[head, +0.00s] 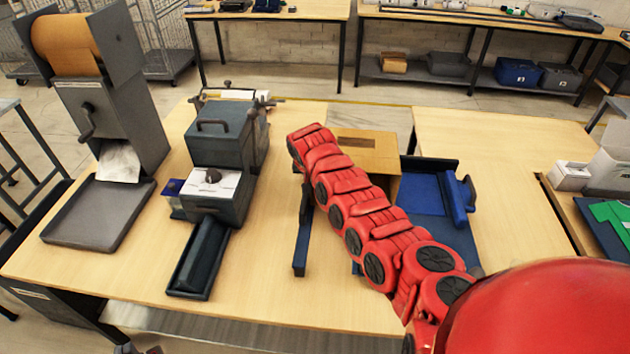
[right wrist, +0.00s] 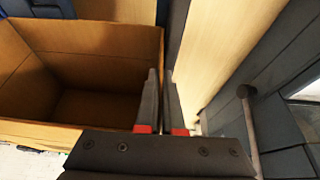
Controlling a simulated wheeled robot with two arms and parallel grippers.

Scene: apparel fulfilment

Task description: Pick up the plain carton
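The plain carton (head: 375,148) is an open brown box behind my right arm in the head view, by the table's far right part. Its lower part is hidden, so I cannot tell whether it rests on anything. In the right wrist view its open inside and brown walls (right wrist: 95,52) fill the left. My right gripper (right wrist: 162,100) has its fingers close together at the carton's right wall, one on each side. The arm hides this gripper in the head view. Only a small dark part of my left gripper (head: 138,349) shows at the bottom edge; its fingers are not clear.
A dark machine (head: 225,140) with a chute stands left of the carton. A paper dispenser (head: 110,120) and grey tray (head: 97,213) stand farther left. A blue holder (head: 425,190) is right of my arm. A second table (head: 500,160) has a clear top.

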